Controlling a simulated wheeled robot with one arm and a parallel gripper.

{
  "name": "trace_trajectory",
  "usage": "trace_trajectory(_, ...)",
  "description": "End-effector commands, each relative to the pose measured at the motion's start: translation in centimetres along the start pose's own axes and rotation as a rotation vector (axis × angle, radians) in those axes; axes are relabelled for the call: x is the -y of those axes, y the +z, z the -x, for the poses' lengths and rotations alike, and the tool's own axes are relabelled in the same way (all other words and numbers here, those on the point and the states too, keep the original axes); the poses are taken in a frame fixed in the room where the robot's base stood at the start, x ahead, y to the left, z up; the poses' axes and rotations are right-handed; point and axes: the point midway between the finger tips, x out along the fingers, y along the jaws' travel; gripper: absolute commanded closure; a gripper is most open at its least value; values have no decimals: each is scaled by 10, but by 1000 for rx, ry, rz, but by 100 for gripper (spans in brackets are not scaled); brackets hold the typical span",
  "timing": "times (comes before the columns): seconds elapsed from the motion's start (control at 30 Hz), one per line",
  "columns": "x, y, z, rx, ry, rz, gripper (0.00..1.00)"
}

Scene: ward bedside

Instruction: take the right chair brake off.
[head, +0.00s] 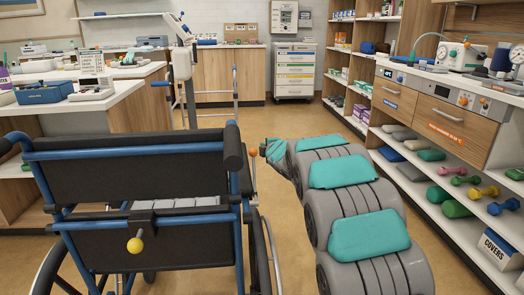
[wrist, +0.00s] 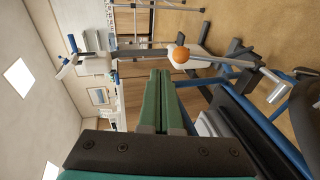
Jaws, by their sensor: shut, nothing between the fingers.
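The wheelchair (head: 130,165) stands at the left in the head view, with a dark backrest and a blue frame. The right brake lever has an orange knob (head: 253,151) and rises upright beside the right wheel (head: 262,255). My gripper (head: 267,148) is just right of the knob, its green fingers pointing left towards it. In the wrist view the fingers (wrist: 160,74) are shut together and empty. The orange knob (wrist: 181,55) shows just beyond the fingertips, to their right. I cannot tell whether they touch it. A yellow knob (head: 134,245) sits at the chair's back.
A shelf unit (head: 450,215) with dumbbells and folded covers runs along the right. A counter (head: 130,92) stands at the left, behind the chair. A wheeled stand (head: 181,65) is beyond the chair. Open floor (head: 285,112) lies ahead.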

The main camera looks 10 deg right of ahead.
Motion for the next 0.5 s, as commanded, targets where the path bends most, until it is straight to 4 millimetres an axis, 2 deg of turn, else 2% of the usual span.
trace_trajectory(0.2,-8,0,26,0,0,-1,100)
trace_trajectory(0.5,-11,0,37,-1,0,0,100)
